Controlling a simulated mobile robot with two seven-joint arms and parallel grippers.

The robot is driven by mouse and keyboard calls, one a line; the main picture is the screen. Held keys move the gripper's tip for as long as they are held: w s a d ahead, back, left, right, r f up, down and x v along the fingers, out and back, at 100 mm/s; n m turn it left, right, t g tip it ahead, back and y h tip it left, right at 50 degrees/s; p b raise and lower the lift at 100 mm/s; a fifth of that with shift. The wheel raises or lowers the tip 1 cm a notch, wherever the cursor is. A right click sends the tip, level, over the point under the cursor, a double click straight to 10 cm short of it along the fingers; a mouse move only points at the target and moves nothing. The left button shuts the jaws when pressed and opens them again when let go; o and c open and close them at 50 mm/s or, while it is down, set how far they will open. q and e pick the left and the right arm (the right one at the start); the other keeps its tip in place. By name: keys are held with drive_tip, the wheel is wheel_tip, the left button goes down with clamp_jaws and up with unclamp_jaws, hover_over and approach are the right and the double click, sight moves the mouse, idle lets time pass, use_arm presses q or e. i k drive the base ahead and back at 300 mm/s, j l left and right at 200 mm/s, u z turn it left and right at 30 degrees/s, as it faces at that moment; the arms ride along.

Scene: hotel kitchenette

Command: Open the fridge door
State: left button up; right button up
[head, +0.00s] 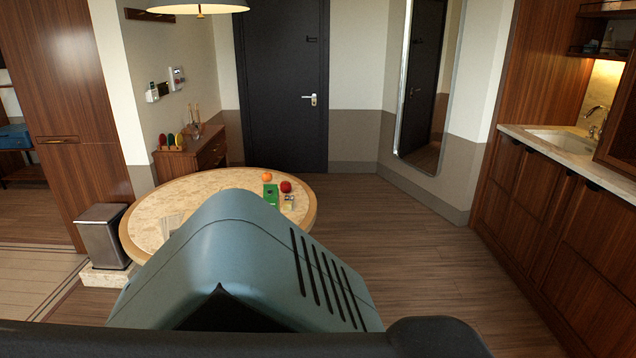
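No fridge that I can make out shows in the head view. A dark door (286,85) with a silver lever handle (310,99) is shut in the far wall; it looks like a room door. Wooden cabinet fronts (545,220) with dark pulls run along the right side under the counter, all shut. I cannot tell whether one of them hides a fridge. Neither of my grippers is in view. My own body covers the lower middle of the picture.
A round table (225,181) holds a green box (270,195), a red fruit (286,186) and an orange fruit (267,177). A bin (103,237) stands left of it. The counter's sink (563,141) is at right. The wooden floor (425,225) between table and cabinets is clear.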

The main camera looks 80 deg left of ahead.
sight(588, 282)
drive_tip(key=u, duration=2.9)
drive_tip(key=z, duration=2)
drive_tip(key=i+j+u, duration=0.1)
drive_tip(key=i+u, duration=0.2)
drive_tip(key=i, duration=0.15)
drive_tip(key=i+u, duration=0.3)
drive_tip(key=i, duration=0.2)
